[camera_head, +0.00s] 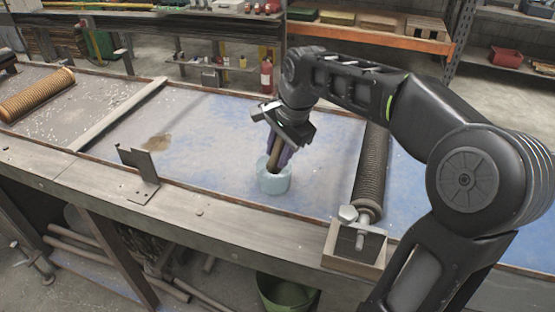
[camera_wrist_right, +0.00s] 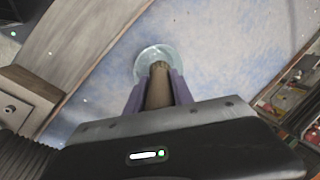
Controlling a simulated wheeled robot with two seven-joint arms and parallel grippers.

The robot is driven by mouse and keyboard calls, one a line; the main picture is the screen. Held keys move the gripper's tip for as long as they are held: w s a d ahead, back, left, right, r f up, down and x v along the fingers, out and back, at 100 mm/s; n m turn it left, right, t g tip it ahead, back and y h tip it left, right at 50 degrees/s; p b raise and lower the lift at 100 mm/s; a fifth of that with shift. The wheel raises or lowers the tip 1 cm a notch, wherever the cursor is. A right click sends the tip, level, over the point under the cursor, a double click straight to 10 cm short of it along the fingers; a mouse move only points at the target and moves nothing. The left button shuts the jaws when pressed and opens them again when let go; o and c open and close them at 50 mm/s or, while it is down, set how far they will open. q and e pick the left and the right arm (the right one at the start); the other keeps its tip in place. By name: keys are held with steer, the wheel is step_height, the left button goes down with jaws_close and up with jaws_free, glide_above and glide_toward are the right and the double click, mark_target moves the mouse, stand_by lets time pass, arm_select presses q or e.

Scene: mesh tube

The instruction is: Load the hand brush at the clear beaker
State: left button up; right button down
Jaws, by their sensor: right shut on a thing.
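The clear beaker (camera_head: 274,183), pale blue and see-through, stands upright on the blue-stained table top. My right gripper (camera_head: 279,148) is right above it with its purple fingers shut on the brown hand brush (camera_head: 276,157). The brush points down, slightly tilted, with its lower end at the beaker's mouth. In the right wrist view the brush (camera_wrist_right: 159,88) sits between the two fingers, and the round beaker (camera_wrist_right: 150,57) shows behind its far end. I cannot tell how deep the brush reaches inside. My left gripper is out of view.
A long ribbed roller (camera_head: 371,172) with a metal clamp on a wooden block lies right of the beaker. A metal bracket (camera_head: 140,170) stands on the front edge at left. A wooden strip (camera_head: 120,115) crosses the table. The surface left of the beaker is clear.

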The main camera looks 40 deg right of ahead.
steer(key=shift+r+p, duration=2.15)
steer(key=shift+r, duration=0.85)
step_height(320, 180, up, 4)
steer(key=p, duration=0.3)
stand_by(0.9)
